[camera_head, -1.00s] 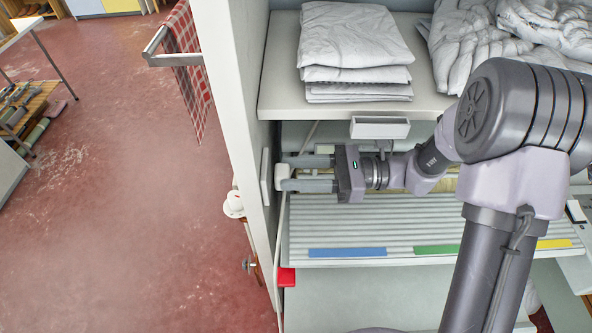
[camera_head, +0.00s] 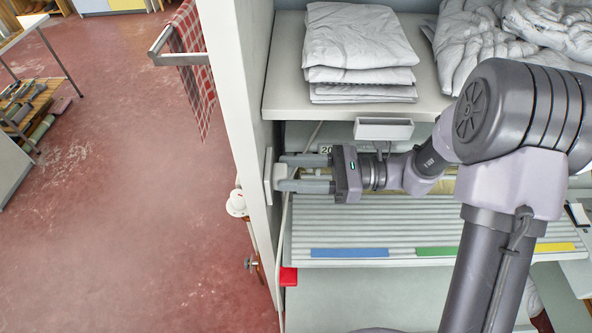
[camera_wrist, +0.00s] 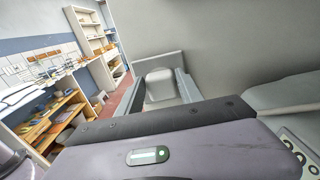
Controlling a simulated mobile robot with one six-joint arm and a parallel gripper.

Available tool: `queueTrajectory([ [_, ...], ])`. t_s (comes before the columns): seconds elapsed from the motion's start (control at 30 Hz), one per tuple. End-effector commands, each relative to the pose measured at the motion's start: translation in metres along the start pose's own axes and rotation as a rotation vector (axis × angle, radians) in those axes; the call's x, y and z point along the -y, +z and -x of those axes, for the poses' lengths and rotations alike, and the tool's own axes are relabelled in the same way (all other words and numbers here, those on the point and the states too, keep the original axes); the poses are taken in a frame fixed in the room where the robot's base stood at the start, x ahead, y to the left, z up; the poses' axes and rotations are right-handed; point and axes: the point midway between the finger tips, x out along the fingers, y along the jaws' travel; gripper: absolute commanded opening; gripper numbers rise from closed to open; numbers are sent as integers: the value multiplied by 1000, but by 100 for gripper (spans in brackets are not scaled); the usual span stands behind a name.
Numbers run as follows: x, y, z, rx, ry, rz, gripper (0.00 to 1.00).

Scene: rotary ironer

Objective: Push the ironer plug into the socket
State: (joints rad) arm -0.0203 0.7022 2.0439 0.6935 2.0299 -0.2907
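The ironer plug (camera_head: 280,171) is a small white rounded block between the fingers of my gripper (camera_head: 283,172). In the wrist view the plug (camera_wrist: 160,86) fills the space between both fingers, which look closed on its sides. The socket (camera_head: 268,177) is a pale plate on the inner face of the white side panel. In the wrist view the socket plate (camera_wrist: 160,61) stands right behind the plug. The plug appears against the plate, but its pins are hidden and I cannot tell how deep it sits. A white cord (camera_head: 284,225) hangs below the plug.
The white panel (camera_head: 247,110) stands just left of my fingertips. A shelf with folded linen (camera_head: 358,45) is above my gripper, with a small pale tray (camera_head: 383,128) under it. A ribbed board (camera_head: 390,220) lies below. A red block (camera_head: 288,277) is lower left.

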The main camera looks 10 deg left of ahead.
Motion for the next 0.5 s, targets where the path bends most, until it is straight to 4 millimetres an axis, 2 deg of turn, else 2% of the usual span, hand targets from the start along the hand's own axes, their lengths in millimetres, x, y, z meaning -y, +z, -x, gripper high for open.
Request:
queueTrajectory([
  [0.03, 0, 0, 0, 0, 0, 0, 55],
  [0.1, 0, 0, 0, 0, 0, 0, 65],
  [0.5, 0, 0, 0, 0, 0, 0, 65],
])
